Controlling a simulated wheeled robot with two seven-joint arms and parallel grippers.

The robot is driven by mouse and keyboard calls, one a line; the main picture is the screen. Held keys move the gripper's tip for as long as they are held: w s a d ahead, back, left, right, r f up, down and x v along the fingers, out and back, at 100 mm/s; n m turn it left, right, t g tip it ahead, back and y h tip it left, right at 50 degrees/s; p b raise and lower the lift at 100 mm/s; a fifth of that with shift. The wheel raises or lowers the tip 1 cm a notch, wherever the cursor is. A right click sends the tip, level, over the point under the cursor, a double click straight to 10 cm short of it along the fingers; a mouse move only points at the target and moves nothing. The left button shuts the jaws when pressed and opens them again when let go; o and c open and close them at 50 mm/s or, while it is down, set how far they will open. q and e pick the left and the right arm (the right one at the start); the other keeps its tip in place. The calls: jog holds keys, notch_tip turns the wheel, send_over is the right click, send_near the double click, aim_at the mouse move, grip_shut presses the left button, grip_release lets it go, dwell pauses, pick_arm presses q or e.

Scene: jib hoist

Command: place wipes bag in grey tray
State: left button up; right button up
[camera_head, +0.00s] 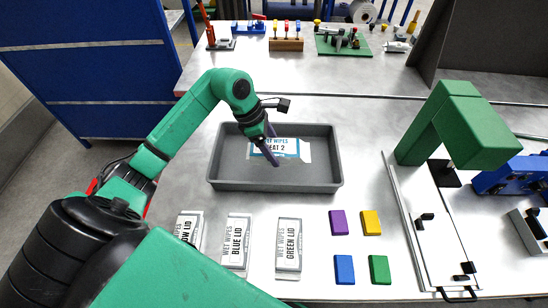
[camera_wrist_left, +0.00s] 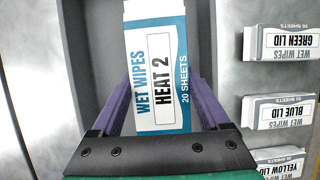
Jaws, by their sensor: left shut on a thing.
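The wipes bag (camera_head: 290,147), white and blue with a "HEAT 2" label, is within the outline of the grey tray (camera_head: 334,170) in the head view. In the left wrist view the bag (camera_wrist_left: 158,65) stretches away between the purple fingers, with the grey tray floor (camera_wrist_left: 103,50) around it. My left gripper (camera_head: 271,150) reaches down over the tray and is shut on the bag. I cannot tell whether the bag touches the tray floor. The fingers hide part of the bag. My right gripper is not in view.
Packs labelled yellow lid (camera_head: 188,230), blue lid (camera_head: 236,242) and green lid (camera_head: 289,245) lie in front of the tray. Purple (camera_head: 338,222), yellow (camera_head: 371,222), blue (camera_head: 344,269) and green (camera_head: 379,269) blocks lie to their right. A green hoist-like frame (camera_head: 455,125) stands right.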

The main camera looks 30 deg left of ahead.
aim_at(279, 169)
pick_arm(q)
notch_tip(279, 169, down, 6)
jog(key=shift+f+p, duration=0.1)
jog(key=shift+p, duration=0.5)
jog(key=shift+f, duration=0.2)
jog(key=shift+w+f, duration=0.1)
jog(key=shift+f, duration=0.1)
jog(key=o, duration=1.3)
jog(key=shift+r, duration=0.15)
